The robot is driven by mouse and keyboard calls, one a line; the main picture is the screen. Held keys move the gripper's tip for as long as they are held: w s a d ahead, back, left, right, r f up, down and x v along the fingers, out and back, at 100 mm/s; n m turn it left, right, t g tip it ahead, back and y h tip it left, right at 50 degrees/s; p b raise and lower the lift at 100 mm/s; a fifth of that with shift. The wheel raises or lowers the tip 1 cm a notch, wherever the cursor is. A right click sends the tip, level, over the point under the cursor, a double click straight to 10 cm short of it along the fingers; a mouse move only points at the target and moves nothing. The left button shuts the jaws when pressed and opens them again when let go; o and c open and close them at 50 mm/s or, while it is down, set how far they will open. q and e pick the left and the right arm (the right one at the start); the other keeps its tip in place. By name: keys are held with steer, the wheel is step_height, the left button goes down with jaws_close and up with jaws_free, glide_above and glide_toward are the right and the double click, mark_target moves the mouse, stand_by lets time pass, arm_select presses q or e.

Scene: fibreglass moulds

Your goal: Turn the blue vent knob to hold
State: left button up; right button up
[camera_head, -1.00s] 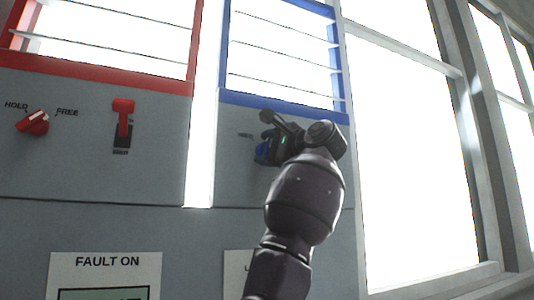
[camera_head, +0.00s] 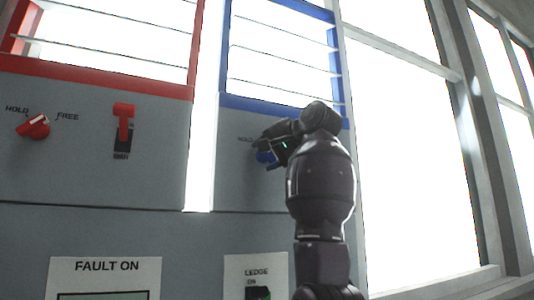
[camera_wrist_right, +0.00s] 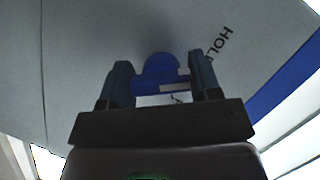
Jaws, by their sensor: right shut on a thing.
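The blue vent knob (camera_head: 266,157) is on the grey panel below the blue-framed vent, beside a small HOLD label (camera_head: 245,140). My right gripper (camera_head: 268,145) is at the knob and covers most of it in the head view. In the right wrist view the blue knob (camera_wrist_right: 160,70) sits between the two fingers of the right gripper (camera_wrist_right: 162,82), which is shut on it. The HOLD label (camera_wrist_right: 219,45) shows at upper right there. Which mark the knob points to cannot be made out. My left gripper is not in view.
On the left panel are a red knob (camera_head: 38,127) with HOLD and FREE labels and a red switch (camera_head: 123,120). A large window (camera_head: 410,170) is at right.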

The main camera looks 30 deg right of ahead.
steer(key=shift+f+n+h, duration=0.1)
steer(key=shift+n+h, duration=0.2)
steer(key=shift+n, duration=0.3)
stand_by(0.3)
steer(key=o, duration=0.9)
steer(key=shift+s, duration=0.15)
steer(key=shift+r+b+v, duration=0.15)
steer(key=shift+b+v, duration=0.45)
steer(key=shift+v, duration=2.05)
steer(key=shift+r+b+v, duration=0.1)
steer(key=shift+b+v, duration=0.5)
steer(key=shift+v, duration=2.05)
